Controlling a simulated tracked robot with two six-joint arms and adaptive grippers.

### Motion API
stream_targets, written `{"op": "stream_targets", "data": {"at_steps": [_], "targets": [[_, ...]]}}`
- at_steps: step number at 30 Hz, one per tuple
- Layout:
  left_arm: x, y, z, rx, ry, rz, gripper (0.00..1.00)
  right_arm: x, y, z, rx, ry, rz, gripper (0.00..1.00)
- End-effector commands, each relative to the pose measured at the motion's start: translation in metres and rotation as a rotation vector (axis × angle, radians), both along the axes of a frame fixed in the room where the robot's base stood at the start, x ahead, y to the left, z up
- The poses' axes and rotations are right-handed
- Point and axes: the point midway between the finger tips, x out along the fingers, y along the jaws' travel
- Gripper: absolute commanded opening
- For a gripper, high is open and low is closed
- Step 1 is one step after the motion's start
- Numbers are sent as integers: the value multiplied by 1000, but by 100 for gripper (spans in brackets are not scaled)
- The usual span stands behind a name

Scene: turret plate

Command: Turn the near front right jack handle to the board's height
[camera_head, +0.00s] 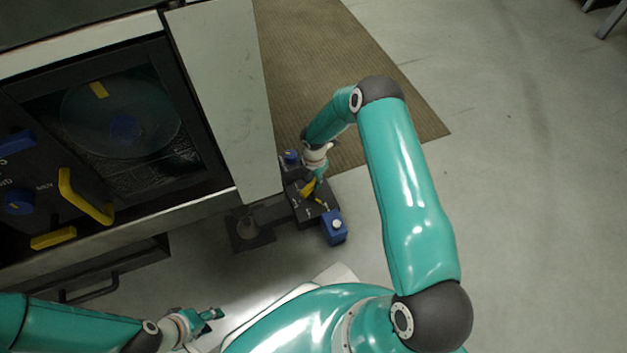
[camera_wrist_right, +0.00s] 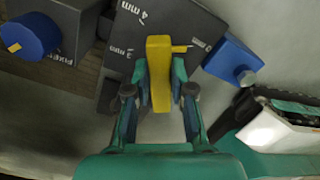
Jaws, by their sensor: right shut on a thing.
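The jack's yellow handle (camera_head: 307,188) sits on a dark block (camera_head: 328,208) with white millimetre marks, beside the machine's near corner. My right gripper (camera_head: 317,177) is over the block with its fingers on the handle. In the right wrist view the yellow handle (camera_wrist_right: 159,88) stands between the two fingers of my right gripper (camera_wrist_right: 159,92), which is shut on it. A "4 mm" mark is on the dark plate (camera_wrist_right: 178,20) above left. My left gripper (camera_head: 212,315) is low at the left, apart from the jack; its jaws are too small to judge.
A blue block (camera_head: 334,228) with a pale bolt head adjoins the dark block. A blue knob (camera_wrist_right: 30,37) on a dark box is at the wrist view's upper left. The machine (camera_head: 130,230) with yellow handles fills the left.

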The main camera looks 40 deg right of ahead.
Motion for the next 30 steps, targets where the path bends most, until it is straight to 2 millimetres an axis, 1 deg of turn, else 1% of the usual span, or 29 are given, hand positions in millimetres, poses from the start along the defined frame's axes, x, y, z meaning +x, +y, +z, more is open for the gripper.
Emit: {"op": "stream_targets", "data": {"at_steps": [1, 17, 18, 22, 23, 30], "targets": [[0, 0, 0, 0, 0, 0, 40, 3, -1, 1, -2, -9, 11, 0], [0, 0, 0, 0, 0, 0, 40, 4, -1, 2, -2, -11, 46, 0], [0, 0, 0, 0, 0, 0, 40, 4, -1, 2, -3, -11, 46, 24], [0, 0, 0, 0, 0, 0, 40, 4, -1, 1, -3, -9, 45, 46], [0, 0, 0, 0, 0, 0, 40, 4, -1, 1, -2, -8, 45, 48], [0, 0, 0, 0, 0, 0, 40, 2, 0, 1, -1, -4, 43, 48]]}}
